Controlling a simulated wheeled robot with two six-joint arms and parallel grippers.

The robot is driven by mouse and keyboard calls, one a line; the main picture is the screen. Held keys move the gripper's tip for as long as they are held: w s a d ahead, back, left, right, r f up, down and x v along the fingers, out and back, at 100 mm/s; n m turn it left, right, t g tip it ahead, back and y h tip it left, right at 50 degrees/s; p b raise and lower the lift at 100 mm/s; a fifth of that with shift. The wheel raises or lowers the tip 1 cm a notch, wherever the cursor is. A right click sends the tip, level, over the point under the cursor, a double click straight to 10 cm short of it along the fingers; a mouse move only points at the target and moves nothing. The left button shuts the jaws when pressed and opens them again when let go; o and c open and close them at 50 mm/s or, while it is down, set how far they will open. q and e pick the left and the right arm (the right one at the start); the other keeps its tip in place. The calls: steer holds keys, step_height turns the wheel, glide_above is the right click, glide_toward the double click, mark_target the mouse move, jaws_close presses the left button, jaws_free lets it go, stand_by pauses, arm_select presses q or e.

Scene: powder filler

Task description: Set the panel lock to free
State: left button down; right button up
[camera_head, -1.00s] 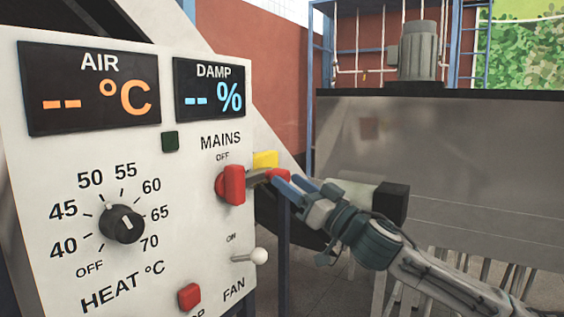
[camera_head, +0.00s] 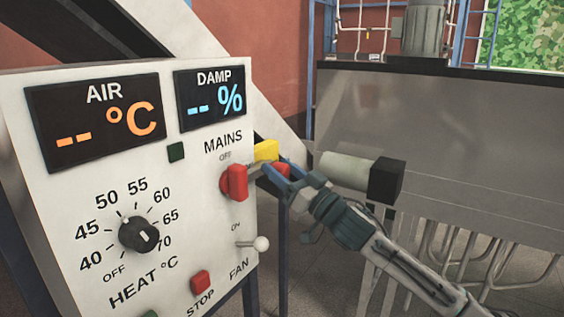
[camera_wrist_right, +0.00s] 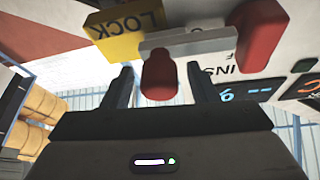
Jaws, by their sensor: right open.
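The lock is a yellow block (camera_head: 266,150) on the right edge of the white panel, and its LOCK lettering shows upside down in the right wrist view (camera_wrist_right: 124,36). Beside it is a grey lever plate (camera_wrist_right: 185,44) with a red grip (camera_wrist_right: 159,77); the grip also shows in the head view (camera_head: 282,168). My right gripper (camera_head: 278,178) is open at the lock. In the right wrist view its fingers (camera_wrist_right: 158,88) stand on either side of the red grip, with gaps visible. Whether either finger touches it I cannot tell. My left gripper is in neither view.
The red MAINS knob (camera_head: 236,182) sits close left of the lock. Below are the white-tipped FAN lever (camera_head: 261,243), the red STOP button (camera_head: 200,283) and the black HEAT dial (camera_head: 139,235). A large metal tank (camera_head: 450,145) stands behind my right arm.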

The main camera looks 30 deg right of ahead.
jaws_close()
steer(key=shift+w+d+f+b, duration=0.1)
steer(key=shift+d+f+b, duration=0.1)
steer(key=shift+b, duration=0.2)
steer(key=shift+w+d+f+b, duration=0.1)
steer(key=shift+w+d+b, duration=0.2)
steer(key=shift+d+b, duration=0.6)
steer(key=shift+w+d+r+b, duration=0.2)
steer(key=shift+d+r+b, duration=0.15)
steer(key=shift+r+b, duration=0.05)
jaws_free()
steer(key=shift+d, duration=0.1)
steer(key=shift+w+d+f, duration=0.1)
steer(key=shift+d+f, duration=0.05)
